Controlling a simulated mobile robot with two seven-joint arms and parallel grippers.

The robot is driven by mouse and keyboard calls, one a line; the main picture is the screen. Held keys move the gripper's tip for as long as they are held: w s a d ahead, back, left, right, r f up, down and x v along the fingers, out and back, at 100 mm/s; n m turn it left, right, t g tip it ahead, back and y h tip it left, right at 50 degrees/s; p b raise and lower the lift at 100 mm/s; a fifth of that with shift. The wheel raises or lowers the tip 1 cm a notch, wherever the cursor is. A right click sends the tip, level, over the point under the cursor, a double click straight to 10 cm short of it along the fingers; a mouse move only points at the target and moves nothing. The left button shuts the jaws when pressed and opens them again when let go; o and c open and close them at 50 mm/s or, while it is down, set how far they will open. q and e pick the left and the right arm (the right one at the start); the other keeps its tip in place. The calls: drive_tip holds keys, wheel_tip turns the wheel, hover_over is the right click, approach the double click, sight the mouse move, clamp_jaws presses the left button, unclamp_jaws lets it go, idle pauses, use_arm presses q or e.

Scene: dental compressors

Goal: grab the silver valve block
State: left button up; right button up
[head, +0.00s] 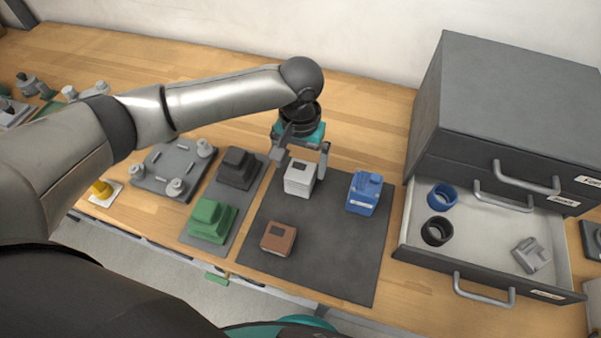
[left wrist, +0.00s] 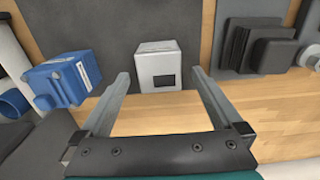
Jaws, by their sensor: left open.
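The silver valve block (head: 299,178), a pale boxy piece with a dark window, stands upright at the back of the dark grey mat (head: 335,252). My left gripper (head: 301,164) is open above and behind it, pointing down, with nothing held. In the left wrist view, the silver block (left wrist: 158,66) lies between the lines of the two open fingers (left wrist: 160,78), just beyond their tips. I see no contact between the fingers and the block. My right gripper is not in view.
On the mat, a blue block (head: 364,193) stands right of the silver one and a brown block (head: 278,238) in front. Green (head: 211,220) and dark (head: 239,168) blocks stand left. An open drawer (head: 483,238) at right holds two rings and a grey part.

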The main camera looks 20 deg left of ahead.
use_arm(q)
wheel_tip(320, 180, down, 2)
drive_tip(key=shift+r, duration=0.1)
drive_tip(key=c, duration=1.6)
